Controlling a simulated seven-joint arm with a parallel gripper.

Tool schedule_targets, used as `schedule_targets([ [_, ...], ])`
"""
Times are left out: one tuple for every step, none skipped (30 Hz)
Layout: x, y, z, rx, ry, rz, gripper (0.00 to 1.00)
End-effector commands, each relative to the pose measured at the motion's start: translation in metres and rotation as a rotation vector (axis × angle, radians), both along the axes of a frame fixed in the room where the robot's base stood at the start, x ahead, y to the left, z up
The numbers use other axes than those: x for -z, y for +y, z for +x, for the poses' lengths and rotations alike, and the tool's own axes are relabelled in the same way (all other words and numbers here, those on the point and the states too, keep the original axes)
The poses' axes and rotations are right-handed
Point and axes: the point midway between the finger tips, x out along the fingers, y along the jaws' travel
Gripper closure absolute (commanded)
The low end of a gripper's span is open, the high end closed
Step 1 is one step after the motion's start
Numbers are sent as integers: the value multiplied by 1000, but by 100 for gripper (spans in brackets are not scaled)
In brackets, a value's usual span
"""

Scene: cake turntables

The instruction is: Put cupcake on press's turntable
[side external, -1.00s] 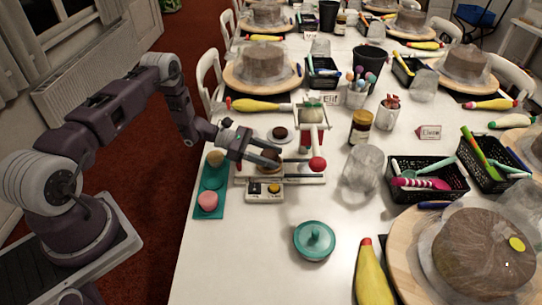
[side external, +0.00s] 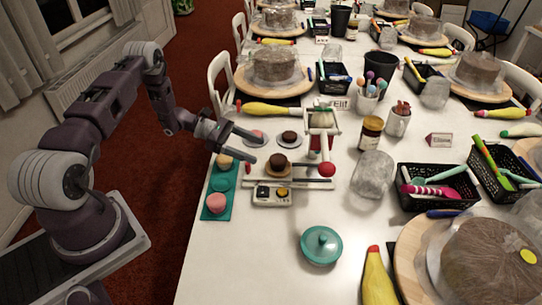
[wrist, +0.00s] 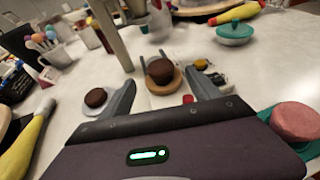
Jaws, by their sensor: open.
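A brown cupcake (side external: 278,160) sits upright on the round wooden turntable (side external: 287,171) of the press (side external: 322,130), which has a white frame and a red ball handle. In the wrist view the cupcake (wrist: 160,71) rests on the tan disc (wrist: 173,84), ahead of my fingers. My gripper (side external: 259,150) is open and empty, just left of and behind the cupcake and apart from it. Its two fingers (wrist: 160,80) also show in the wrist view, spread with a clear gap to the cupcake.
A dark cake (side external: 289,136) sits on a saucer behind the turntable. A teal tray (side external: 222,184) at left holds a pink cake (side external: 216,202) and a yellowish one (side external: 224,161). A small control box (side external: 271,195) stands in front. A glass jar (side external: 372,174) stands to the right.

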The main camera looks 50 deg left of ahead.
Motion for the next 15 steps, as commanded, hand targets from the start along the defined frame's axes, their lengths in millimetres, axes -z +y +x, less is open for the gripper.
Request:
schedule_targets([
  [-3, 8, -4, -3, -1, 2, 29],
  [-4, 12, -7, -3, 0, 1, 29],
  [-6, 15, -10, -1, 0, 1, 29],
  [-7, 17, -11, -1, 0, 1, 29],
  [-8, 19, -12, -1, 1, 0, 29],
  [-8, 20, -13, 0, 1, -1, 29],
  [-9, 21, -14, 0, 1, -1, 29],
  [-9, 21, -14, 1, 1, -1, 29],
  [-10, 20, -14, 5, -1, 2, 29],
  [-14, 19, -13, 15, -4, 9, 29],
  [-21, 16, -12, 34, -12, 22, 29],
  [-36, 8, -10, 78, -27, 52, 29],
  [-51, 0, -9, 122, -44, 85, 29],
  [-70, -10, -9, 179, -65, 125, 29],
  [-97, -27, -11, 267, -97, 189, 29],
])
